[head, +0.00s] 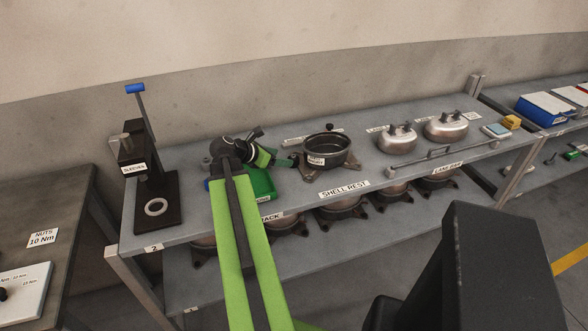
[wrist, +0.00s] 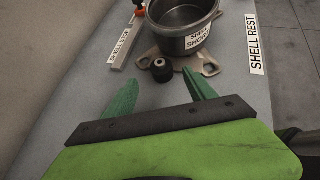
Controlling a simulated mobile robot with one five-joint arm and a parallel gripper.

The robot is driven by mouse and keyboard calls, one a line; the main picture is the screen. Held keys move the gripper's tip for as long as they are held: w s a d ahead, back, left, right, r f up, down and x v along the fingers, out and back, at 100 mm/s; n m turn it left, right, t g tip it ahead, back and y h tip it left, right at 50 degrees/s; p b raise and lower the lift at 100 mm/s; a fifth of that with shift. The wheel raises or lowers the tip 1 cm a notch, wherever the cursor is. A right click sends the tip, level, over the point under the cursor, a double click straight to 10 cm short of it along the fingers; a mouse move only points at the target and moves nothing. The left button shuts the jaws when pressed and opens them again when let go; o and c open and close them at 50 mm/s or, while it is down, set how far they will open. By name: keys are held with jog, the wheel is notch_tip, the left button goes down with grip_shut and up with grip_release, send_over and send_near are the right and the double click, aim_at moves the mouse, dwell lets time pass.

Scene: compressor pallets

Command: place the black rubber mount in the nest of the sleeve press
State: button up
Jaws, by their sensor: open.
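The black rubber mount (wrist: 162,71) is a small dark cylinder with a hole in its top. In the wrist view it stands upright at the shell's tan foot plate; I cannot tell if it is on the plate or just in front. My gripper (wrist: 163,82) is open and empty, its green fingers pointing toward the mount, which lies ahead between the fingertip lines. In the head view my gripper (head: 284,161) is beside the shell and the mount is hard to make out. The sleeve press (head: 160,185) stands at the left bench end, with a pale ring nest (head: 157,207) on its base.
The open dark shell (head: 327,150) stands just beyond my gripper; it also shows in the wrist view (wrist: 180,14). A green bin (head: 262,185) sits beside my arm. Two silver domed shells (head: 397,138) stand farther right. The bench between press and bin is partly clear.

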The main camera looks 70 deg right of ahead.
jog(key=shift+s+d+f, duration=0.35)
jog(key=shift+d+f, duration=0.05)
jog(key=shift+d, duration=0.1)
jog(key=b+x, duration=0.3)
jog(key=x, duration=0.2)
jog(key=shift+a+f, duration=0.15)
jog(key=shift+s, duration=0.1)
grip_shut()
